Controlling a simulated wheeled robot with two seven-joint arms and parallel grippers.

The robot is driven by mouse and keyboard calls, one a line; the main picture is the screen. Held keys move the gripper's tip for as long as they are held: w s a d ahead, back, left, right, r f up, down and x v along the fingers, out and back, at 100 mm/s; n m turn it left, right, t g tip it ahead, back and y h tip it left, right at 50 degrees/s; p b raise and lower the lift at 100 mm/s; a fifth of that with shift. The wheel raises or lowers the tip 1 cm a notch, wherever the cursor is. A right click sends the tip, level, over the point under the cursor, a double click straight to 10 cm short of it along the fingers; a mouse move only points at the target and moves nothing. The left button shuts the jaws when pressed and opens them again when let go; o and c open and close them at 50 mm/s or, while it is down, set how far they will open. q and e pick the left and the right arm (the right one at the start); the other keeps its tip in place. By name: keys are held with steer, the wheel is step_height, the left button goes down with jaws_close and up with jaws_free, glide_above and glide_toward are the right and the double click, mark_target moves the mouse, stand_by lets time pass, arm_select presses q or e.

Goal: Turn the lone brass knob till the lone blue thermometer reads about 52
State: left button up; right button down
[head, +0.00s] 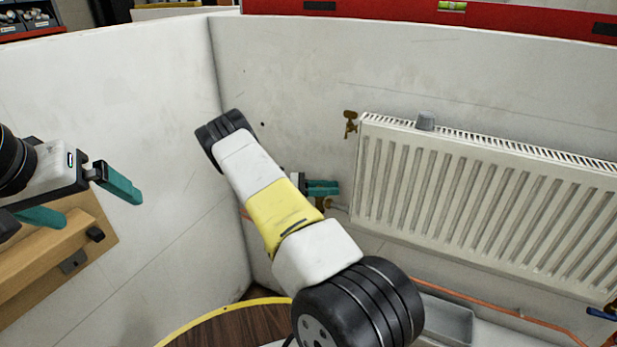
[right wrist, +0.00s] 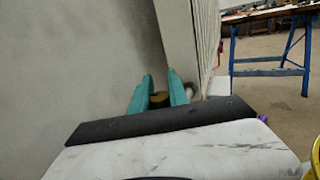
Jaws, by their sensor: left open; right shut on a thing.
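My right gripper (head: 323,188) is at the lower left corner of the radiator, its teal fingers partly hidden behind my own arm. In the right wrist view, the fingers (right wrist: 160,80) are shut on a small brass knob (right wrist: 158,99), one finger on each side. A bit of brass (head: 326,203) shows just under the fingers in the head view. My left gripper (head: 98,207) is open and empty at the left, in front of the white wall. I cannot make out a blue thermometer or a reading in either view.
The white radiator (head: 480,190) hangs on the wall, with a brass fitting (head: 350,122) at its upper left and a grey piece (head: 426,120) on top. A copper pipe (head: 490,307) and grey tray (head: 447,318) are below. A blue-legged table (right wrist: 270,50) stands beyond.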

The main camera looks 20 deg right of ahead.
steer(key=c, duration=1.3)
jaws_free()
steer(key=shift+w+a, duration=0.1)
steer(key=v, duration=0.7)
steer(key=shift+w+a, duration=0.1)
steer(key=shift+a, duration=0.2)
steer(key=shift+r, duration=0.1)
